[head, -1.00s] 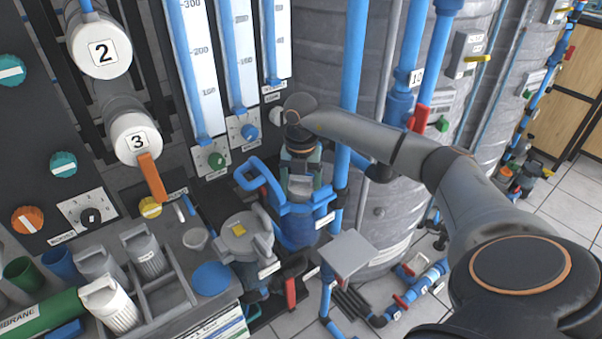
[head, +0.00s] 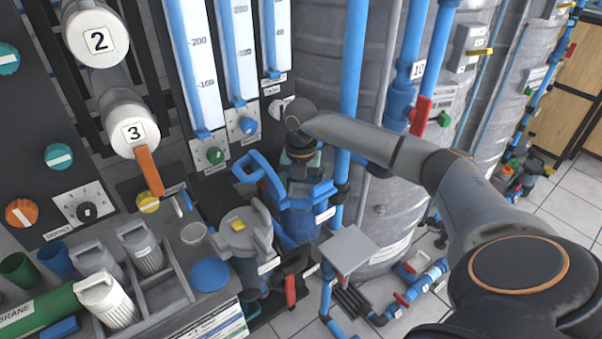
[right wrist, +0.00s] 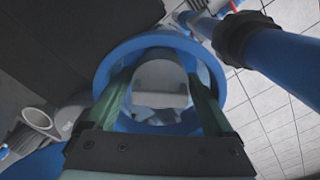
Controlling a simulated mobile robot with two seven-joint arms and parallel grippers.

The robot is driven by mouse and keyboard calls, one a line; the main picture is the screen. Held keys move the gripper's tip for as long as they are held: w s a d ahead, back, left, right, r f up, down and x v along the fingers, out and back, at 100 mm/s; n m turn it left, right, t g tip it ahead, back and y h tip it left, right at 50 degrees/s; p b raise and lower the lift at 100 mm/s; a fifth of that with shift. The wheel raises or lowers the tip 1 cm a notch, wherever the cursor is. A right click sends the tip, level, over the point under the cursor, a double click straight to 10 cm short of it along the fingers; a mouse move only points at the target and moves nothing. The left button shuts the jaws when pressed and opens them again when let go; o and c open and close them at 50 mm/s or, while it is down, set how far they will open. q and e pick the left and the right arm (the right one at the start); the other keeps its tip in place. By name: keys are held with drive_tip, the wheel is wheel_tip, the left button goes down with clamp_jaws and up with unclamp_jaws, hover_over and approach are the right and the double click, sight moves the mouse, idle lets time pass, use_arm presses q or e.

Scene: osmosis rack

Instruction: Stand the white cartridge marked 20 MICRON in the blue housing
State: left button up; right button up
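The blue housing (head: 299,222) stands open at the middle of the head view. Its round rim (right wrist: 103,82) fills the middle of the right wrist view. My right gripper (right wrist: 160,78) points down into that rim, with a green finger on each side of a pale grey-white cartridge (right wrist: 160,98). The fingertips appear to be against the cartridge's sides, and its lower part is hidden inside the housing. No marking on it is readable. In the head view the right gripper (head: 301,167) is directly above the housing. My left gripper is not in view.
A grey rack (head: 180,292) at lower left holds several cartridges, including a white one (head: 106,301). A blue disc (head: 210,275) lies beside it. A grey-topped housing (head: 237,240) stands left of the blue one. Blue pipes (head: 352,80) rise close behind my right arm.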

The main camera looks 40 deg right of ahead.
drive_tip(key=shift+o, duration=0.2)
wheel_tip(320, 180, up, 11)
drive_tip(key=shift+r+p, duration=0.1)
drive_tip(key=shift+p, duration=0.4)
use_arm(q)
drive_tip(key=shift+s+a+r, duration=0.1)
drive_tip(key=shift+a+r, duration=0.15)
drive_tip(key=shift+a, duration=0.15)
use_arm(e)
drive_tip(key=shift+r, duration=0.7)
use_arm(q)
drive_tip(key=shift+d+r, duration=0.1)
